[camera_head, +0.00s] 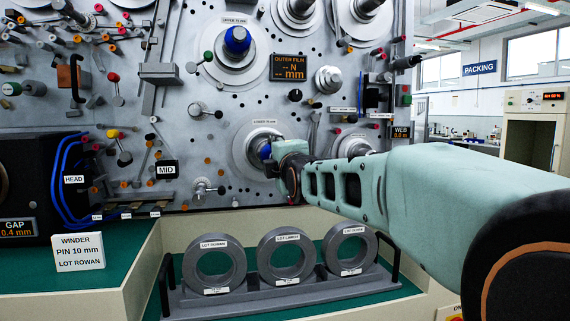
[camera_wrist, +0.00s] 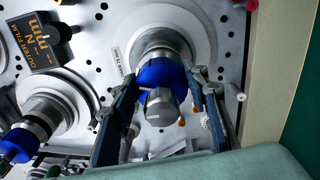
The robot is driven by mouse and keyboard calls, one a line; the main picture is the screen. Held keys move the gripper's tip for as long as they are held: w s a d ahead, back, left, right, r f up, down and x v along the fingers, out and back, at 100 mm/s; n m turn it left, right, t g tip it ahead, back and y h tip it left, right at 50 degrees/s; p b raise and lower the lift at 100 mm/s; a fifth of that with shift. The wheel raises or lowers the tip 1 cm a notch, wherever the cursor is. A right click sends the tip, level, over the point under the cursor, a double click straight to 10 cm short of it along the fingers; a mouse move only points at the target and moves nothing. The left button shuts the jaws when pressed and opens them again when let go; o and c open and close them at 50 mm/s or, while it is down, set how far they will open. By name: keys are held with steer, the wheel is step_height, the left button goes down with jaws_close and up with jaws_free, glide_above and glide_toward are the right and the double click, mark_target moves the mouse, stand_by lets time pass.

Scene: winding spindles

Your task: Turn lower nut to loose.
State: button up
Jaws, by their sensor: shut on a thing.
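The lower nut is a blue ring (camera_head: 265,152) on the spindle under the lower film label, at the middle of the panel in the head view. It also shows in the wrist view as a blue nut (camera_wrist: 163,75) around a grey metal shaft end. My gripper (camera_head: 274,163) reaches it from the right. In the wrist view my gripper (camera_wrist: 168,80) has one finger on each side of the nut, shut on it. The nut's far side is hidden.
The upper spindle has a similar blue nut (camera_head: 237,40). The dark outer film display (camera_head: 289,67) sits between the spindles, to the right. Levers and knobs crowd the panel's left. Several grey rings (camera_head: 214,266) stand on a rack below my arm.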

steer(key=shift+r+n+b, duration=0.15)
steer(key=shift+n+b, duration=1)
steer(key=shift+n, duration=0.75)
steer(key=shift+r, duration=0.1)
steer(key=o, duration=1.2)
steer(key=shift+c, duration=0.2)
